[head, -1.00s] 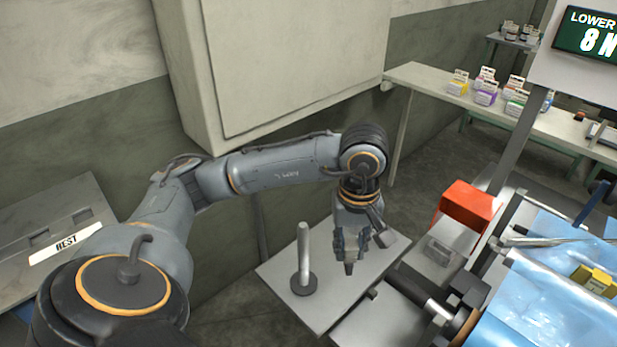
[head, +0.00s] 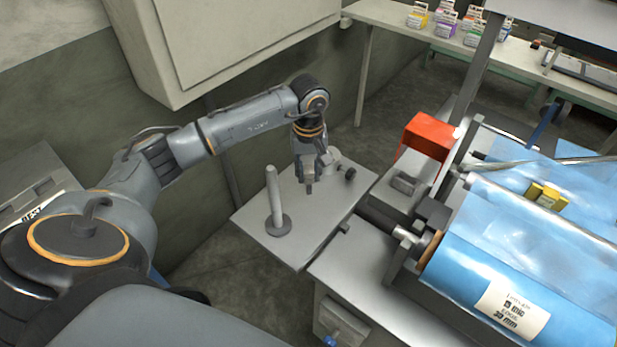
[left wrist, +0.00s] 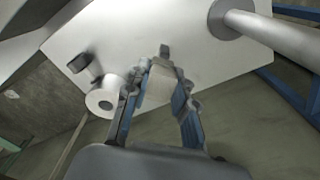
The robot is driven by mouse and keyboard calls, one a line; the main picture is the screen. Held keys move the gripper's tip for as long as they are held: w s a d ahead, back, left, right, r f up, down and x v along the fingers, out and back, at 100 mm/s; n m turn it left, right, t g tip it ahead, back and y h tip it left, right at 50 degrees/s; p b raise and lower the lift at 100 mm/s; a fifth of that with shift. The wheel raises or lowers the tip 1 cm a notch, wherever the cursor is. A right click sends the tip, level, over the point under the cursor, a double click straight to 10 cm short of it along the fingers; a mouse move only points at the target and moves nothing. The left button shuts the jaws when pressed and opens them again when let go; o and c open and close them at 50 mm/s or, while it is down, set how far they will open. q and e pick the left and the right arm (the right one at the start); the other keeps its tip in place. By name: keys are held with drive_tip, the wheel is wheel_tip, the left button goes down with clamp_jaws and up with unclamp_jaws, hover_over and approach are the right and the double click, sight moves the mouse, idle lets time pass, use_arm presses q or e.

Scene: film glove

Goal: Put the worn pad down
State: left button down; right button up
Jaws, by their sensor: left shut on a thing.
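My left gripper (head: 308,178) hangs fingers down over a grey side plate (head: 318,228), right of the upright post. In the left wrist view its two blue-grey fingers (left wrist: 160,92) are closed around a small pale grey-beige piece (left wrist: 158,86), taken to be the worn pad. The fingers cover much of it. A small dark piece (left wrist: 165,50) shows just beyond the fingertips; I cannot tell whether it belongs to the pad. Whether the held piece touches the plate cannot be told. My right gripper is not in view.
An upright post (head: 272,192) on a round base stands on the plate. A pale hollow roller (left wrist: 103,100) and a dark knob (left wrist: 78,63) are near the gripper. Right of the plate are a red box (head: 428,136) and a blue film roll (head: 520,270).

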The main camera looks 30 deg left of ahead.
sight(309, 180)
use_arm(q)
drive_tip(key=shift+w+a+f, duration=0.1)
drive_tip(key=shift+f, duration=0.15)
wheel_tip(309, 180, down, 3)
drive_tip(key=shift+f+p, duration=0.1)
drive_tip(key=shift+p, duration=0.55)
drive_tip(key=shift+w+f, duration=0.1)
drive_tip(key=shift+f, duration=0.1)
drive_tip(key=c, duration=1.1)
unclamp_jaws()
drive_tip(key=shift+r, duration=0.1)
